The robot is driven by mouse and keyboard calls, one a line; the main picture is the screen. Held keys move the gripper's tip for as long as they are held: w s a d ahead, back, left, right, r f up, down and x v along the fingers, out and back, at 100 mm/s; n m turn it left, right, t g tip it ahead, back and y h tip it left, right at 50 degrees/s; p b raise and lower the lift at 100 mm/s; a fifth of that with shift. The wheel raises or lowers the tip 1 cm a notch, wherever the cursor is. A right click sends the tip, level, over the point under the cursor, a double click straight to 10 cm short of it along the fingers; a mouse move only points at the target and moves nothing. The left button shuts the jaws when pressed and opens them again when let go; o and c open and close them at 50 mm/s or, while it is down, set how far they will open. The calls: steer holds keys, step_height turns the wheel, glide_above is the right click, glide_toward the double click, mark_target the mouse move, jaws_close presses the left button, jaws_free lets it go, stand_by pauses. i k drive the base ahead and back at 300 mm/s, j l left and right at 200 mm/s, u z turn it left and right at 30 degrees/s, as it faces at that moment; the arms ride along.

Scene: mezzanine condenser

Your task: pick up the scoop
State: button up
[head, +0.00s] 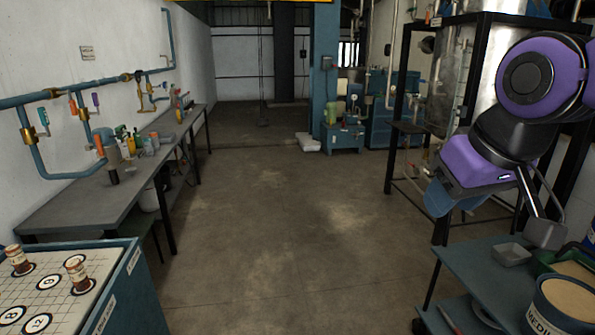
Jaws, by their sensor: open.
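I cannot identify the scoop with certainty. A small grey, square, open-topped piece (510,253) lies on the teal cart top at the lower right; it could be the scoop's bowl or a small tray, and no handle shows clearly on it.
A round tub (538,317) labelled "MEDI..." with tan contents stands at the cart's right, cut by the frame. A green-edged box is partly hidden behind it. A black frame stands behind the arm. A workbench (75,206) runs along the left wall. The middle floor is clear.

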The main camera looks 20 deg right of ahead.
mark_target(508, 254)
steer(key=i+j+z, duration=0.2)
steer(key=i, duration=1.55)
steer(key=i+z, duration=0.45)
steer(key=i+j+z, duration=0.1)
steer(key=i+z, duration=0.3)
steer(key=i, duration=0.2)
steer(key=i+z, duration=0.2)
steer(key=z, duration=0.3)
steer(key=i+z, duration=0.15)
steer(key=z, duration=0.3)
steer(key=i+j+z, duration=0.1)
steer(key=z, duration=0.4)
steer(key=i+j+z, duration=0.2)
steer(key=z, duration=0.3)
steer(key=i+j+z, duration=0.4)
steer(key=z, duration=0.15)
